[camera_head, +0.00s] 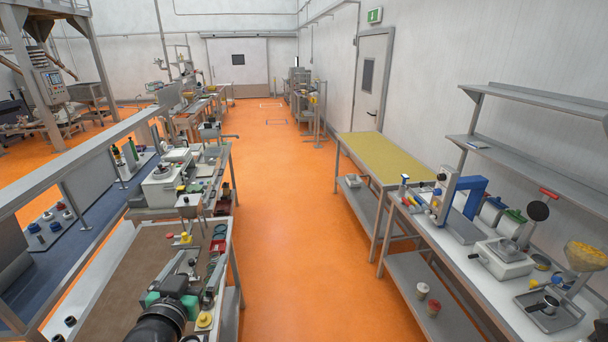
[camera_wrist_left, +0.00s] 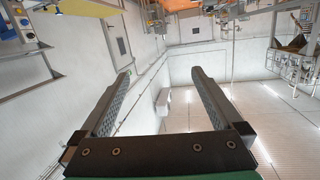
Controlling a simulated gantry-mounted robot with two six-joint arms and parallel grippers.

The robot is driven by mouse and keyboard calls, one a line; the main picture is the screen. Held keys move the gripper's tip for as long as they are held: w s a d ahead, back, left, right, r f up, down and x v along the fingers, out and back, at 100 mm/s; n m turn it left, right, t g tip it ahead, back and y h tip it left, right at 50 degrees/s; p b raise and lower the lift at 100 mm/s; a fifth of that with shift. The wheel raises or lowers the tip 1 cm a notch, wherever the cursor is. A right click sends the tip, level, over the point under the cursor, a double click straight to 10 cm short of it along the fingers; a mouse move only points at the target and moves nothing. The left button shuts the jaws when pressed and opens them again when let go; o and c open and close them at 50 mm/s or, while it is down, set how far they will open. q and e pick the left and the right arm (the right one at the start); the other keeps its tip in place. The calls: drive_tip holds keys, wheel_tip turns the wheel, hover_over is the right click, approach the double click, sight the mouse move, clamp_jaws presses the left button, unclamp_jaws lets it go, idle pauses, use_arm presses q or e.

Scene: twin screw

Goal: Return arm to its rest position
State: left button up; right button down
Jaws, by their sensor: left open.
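My left arm comes in at the bottom of the head view, with a black link and green parts. My left gripper (camera_head: 187,262) is above the brown-topped workbench (camera_head: 112,262); it is small and dark there, and its height over the bench is hard to judge. In the left wrist view my left gripper (camera_wrist_left: 160,73) is open, its two ridged fingers wide apart with nothing between them. That view is upside down and looks out at the walls and ceiling. My right gripper is not in view.
Small red, yellow and green items lie around my gripper on the bench. A yellow-topped table (camera_head: 385,158) and a grey bench with a scale (camera_head: 502,258) stand at the right. The orange floor aisle (camera_head: 290,220) between is clear.

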use_arm(q)
drive_tip(key=s+d+r+t+h, duration=0.1)
drive_tip(key=s+d+r+t, duration=0.1)
drive_tip(key=r, duration=0.6)
drive_tip(key=s+d+r+t, duration=0.2)
drive_tip(key=r, duration=0.5)
drive_tip(key=s+d+r+t+h, duration=0.1)
drive_tip(key=s+r+t, duration=0.6)
drive_tip(key=s+r, duration=1.1)
drive_tip(key=shift+s+d+r+h, duration=0.2)
drive_tip(key=shift+r+h, duration=0.1)
drive_tip(key=shift+r, duration=0.15)
drive_tip(key=shift+a, duration=0.15)
